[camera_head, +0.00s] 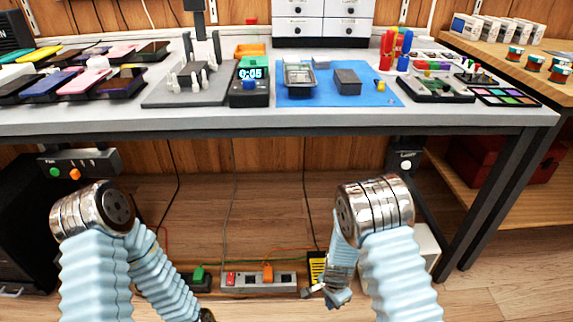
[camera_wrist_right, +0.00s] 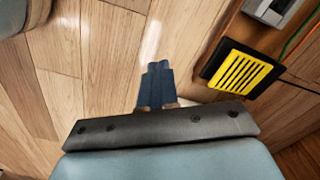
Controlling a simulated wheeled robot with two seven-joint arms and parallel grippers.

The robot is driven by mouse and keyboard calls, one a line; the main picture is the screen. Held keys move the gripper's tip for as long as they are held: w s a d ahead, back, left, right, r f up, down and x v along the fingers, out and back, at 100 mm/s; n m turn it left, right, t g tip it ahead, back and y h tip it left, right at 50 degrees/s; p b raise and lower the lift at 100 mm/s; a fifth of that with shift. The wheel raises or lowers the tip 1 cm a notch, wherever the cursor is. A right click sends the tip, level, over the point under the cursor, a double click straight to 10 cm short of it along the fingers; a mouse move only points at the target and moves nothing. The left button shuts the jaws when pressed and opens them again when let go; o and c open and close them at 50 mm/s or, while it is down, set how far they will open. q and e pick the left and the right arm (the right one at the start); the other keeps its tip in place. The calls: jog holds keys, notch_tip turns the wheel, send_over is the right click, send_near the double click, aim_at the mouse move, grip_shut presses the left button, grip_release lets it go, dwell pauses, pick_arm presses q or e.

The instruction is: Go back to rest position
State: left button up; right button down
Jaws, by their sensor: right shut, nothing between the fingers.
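My right gripper (camera_head: 318,291) hangs low in front of the workbench, below the tabletop and over the floor. In the right wrist view the fingers of the right gripper (camera_wrist_right: 158,84) are together, with nothing between them, above wooden floorboards. My left arm comes in at the lower left with its forearm pointing down. Its gripper lies at or past the bottom edge and its fingers cannot be made out. Both arms are clear of the tabletop.
The workbench (camera_head: 330,120) holds phones, a timer (camera_head: 249,80), a blue mat (camera_head: 380,98) and several tools. A side bench (camera_head: 500,60) stands right.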

jog(key=s+r+n+y+p, duration=0.2)
jog(key=s+r+n+p, duration=0.2)
jog(key=s, duration=0.3)
jog(key=s+a+r+n+y+p, duration=0.1)
jog(key=s+r+n+y+p, duration=0.1)
jog(key=s+r+n+p, duration=0.3)
jog(key=s, duration=0.2)
jog(key=shift+s+a+n+t, duration=0.3)
jog(key=shift+s+n+t, duration=0.05)
jog(key=shift+n+t, duration=0.05)
dwell(0.7)
